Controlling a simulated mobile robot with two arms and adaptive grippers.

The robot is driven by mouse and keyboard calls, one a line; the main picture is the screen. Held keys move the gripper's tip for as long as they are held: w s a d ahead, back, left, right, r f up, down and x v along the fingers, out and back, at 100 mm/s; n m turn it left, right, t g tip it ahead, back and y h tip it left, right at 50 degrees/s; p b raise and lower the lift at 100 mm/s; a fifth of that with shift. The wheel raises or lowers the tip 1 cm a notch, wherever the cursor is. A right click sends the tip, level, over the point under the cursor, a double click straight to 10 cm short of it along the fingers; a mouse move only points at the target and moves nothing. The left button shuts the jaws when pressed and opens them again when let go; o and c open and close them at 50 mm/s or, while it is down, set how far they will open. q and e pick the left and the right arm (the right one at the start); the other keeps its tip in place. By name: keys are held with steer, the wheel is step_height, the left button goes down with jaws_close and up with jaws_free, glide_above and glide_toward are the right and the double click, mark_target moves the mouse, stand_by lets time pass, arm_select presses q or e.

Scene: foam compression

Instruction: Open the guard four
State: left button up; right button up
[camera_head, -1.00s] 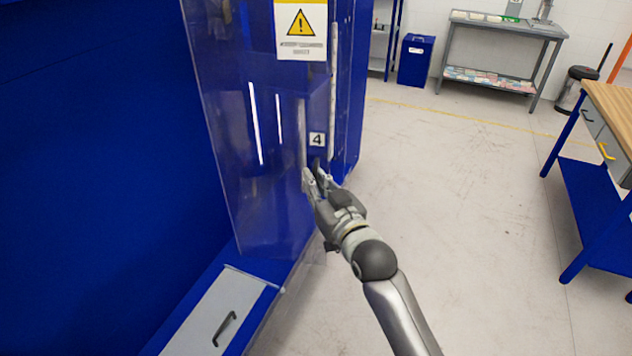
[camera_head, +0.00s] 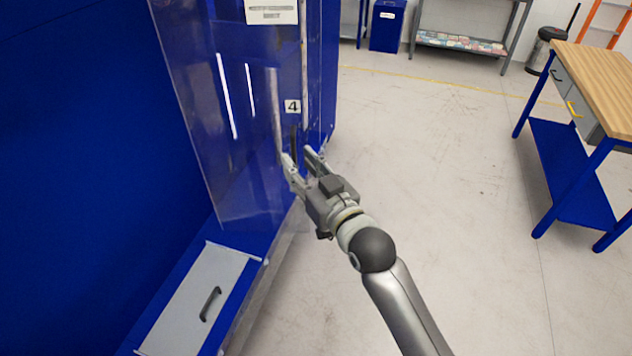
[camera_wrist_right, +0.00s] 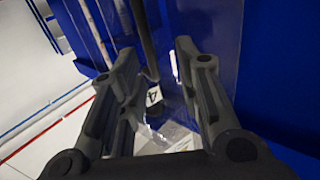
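The guard (camera_head: 235,150) is a clear panel on the blue machine in the head view. It bears a small label "4" (camera_head: 293,107), which also shows in the right wrist view (camera_wrist_right: 154,96). A dark upright handle (camera_head: 294,143) sits just below the label. My right gripper (camera_head: 301,153) is at the handle's lower end with its fingers spread apart. In the right wrist view the open fingers (camera_wrist_right: 156,68) have a dark bar (camera_wrist_right: 143,40) between them, nearer the left finger. I cannot tell whether they touch it. My left gripper is not in view.
A grey drawer front with a black handle (camera_head: 210,304) lies below the guard. A workbench with a wooden top (camera_head: 600,85) stands at the right. A blue bin (camera_head: 387,25) and a grey shelf table (camera_head: 460,42) are at the back. The floor between is clear.

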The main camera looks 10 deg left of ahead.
steer(key=v, duration=0.6)
steer(key=shift+s+d, duration=0.15)
